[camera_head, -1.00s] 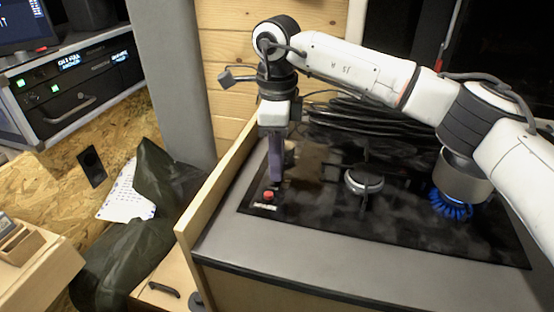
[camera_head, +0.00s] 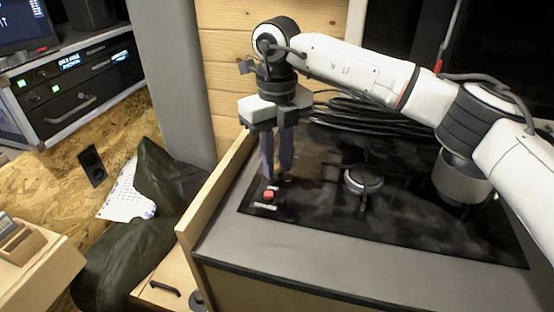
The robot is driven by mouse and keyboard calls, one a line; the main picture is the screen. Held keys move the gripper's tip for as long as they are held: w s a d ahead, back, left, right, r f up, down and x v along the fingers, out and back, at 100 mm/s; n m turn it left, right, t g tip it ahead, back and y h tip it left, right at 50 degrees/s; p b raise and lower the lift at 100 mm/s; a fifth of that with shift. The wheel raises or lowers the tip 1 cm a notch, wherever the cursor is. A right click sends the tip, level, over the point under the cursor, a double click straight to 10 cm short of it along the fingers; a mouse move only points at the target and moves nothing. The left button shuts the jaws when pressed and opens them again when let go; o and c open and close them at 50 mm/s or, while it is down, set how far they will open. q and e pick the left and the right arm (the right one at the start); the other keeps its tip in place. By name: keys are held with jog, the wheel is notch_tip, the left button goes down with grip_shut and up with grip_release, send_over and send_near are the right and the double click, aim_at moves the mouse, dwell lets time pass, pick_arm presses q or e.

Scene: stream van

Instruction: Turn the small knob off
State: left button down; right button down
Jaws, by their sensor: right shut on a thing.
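A black glass hob (camera_head: 400,232) is set in the grey counter. My right gripper (camera_head: 277,176) points down at the hob's left end, its two fingers side by side with a narrow gap. It is shut on the small knob, which the fingertips mostly hide. A red knob (camera_head: 268,195) shows just in front of the fingertips. The middle burner (camera_head: 363,181) has no flame. My left gripper is out of view.
A wooden side panel (camera_head: 212,196) stands close to the left of the gripper. Black cables (camera_head: 365,118) lie behind the hob. A dark green cloth or bag (camera_head: 125,255) is at left, below the equipment rack (camera_head: 82,93).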

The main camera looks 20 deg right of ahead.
aim_at(277, 168)
jog(key=m, duration=0.3)
jog(key=shift+r+m, duration=0.1)
jog(key=shift+m, duration=2)
jog(key=shift+w, duration=0.1)
jog(key=c, duration=1.5)
grip_release()
notch_tip(277, 168, up, 10)
jog(key=shift+r, duration=0.15)
